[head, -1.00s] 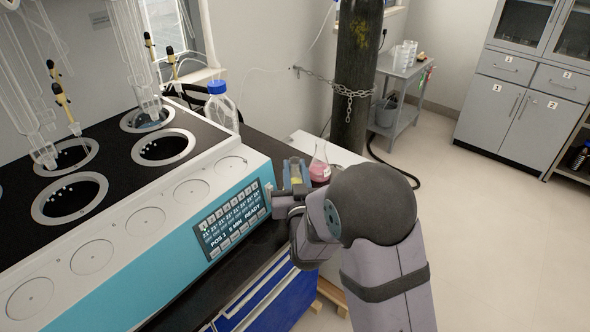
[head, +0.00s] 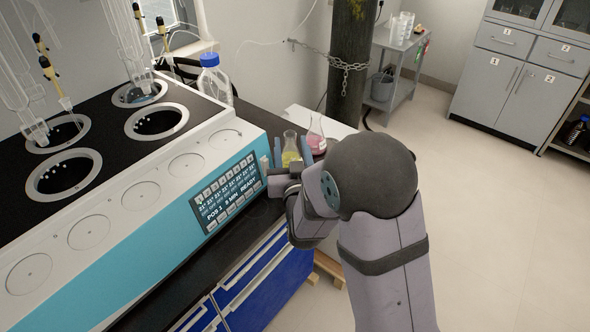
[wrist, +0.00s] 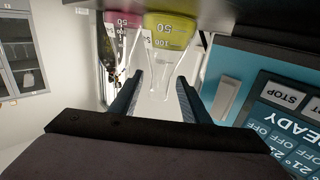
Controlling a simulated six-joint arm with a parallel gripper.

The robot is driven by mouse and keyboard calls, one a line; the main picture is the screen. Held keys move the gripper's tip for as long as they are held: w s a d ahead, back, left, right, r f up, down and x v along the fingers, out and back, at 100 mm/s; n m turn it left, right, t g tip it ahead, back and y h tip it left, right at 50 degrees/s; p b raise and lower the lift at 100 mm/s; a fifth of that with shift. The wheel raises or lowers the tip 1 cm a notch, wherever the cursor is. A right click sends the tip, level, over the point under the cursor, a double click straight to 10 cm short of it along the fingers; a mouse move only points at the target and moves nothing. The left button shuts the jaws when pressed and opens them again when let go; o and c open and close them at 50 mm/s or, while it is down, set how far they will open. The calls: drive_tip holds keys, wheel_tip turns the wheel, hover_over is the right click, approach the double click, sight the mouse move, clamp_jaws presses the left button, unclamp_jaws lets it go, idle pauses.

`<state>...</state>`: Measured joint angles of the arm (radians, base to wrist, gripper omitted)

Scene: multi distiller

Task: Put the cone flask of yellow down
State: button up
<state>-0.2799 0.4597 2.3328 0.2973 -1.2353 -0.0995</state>
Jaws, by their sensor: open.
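The cone flask of yellow (head: 290,157) stands upright on the dark bench top beside the distiller's blue front, with yellow liquid low in it. In the wrist view, where the scene appears upside down, the yellow flask (wrist: 170,32) has its clear neck pointing toward my gripper. My gripper (wrist: 160,78) is open, with one finger on each side of the flask's neck region; a gap shows on both sides. In the head view my gripper (head: 290,155) is level with the flask, and my wrist hides its base.
A pink cone flask (head: 317,143) stands close behind and right of the yellow one; it shows in the wrist view (wrist: 122,22) too. The distiller's panel (head: 228,195) is close on the left. A blue-capped bottle (head: 214,80) stands behind the distiller.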

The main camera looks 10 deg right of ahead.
sight(291, 146)
drive_tip(key=s, duration=0.4)
drive_tip(key=shift+s+r+p, duration=0.25)
drive_tip(key=shift+s+p, duration=0.05)
drive_tip(key=shift+p, duration=0.15)
drive_tip(key=shift+s+f+p, duration=0.1)
drive_tip(key=shift+s+p, duration=0.2)
drive_tip(key=shift+p, duration=0.7)
drive_tip(key=s+p, duration=0.1)
drive_tip(key=p, duration=0.2)
drive_tip(key=shift+s, duration=0.4)
drive_tip(key=s+p, duration=0.3)
drive_tip(key=p, duration=0.3)
drive_tip(key=shift+s+f, duration=0.1)
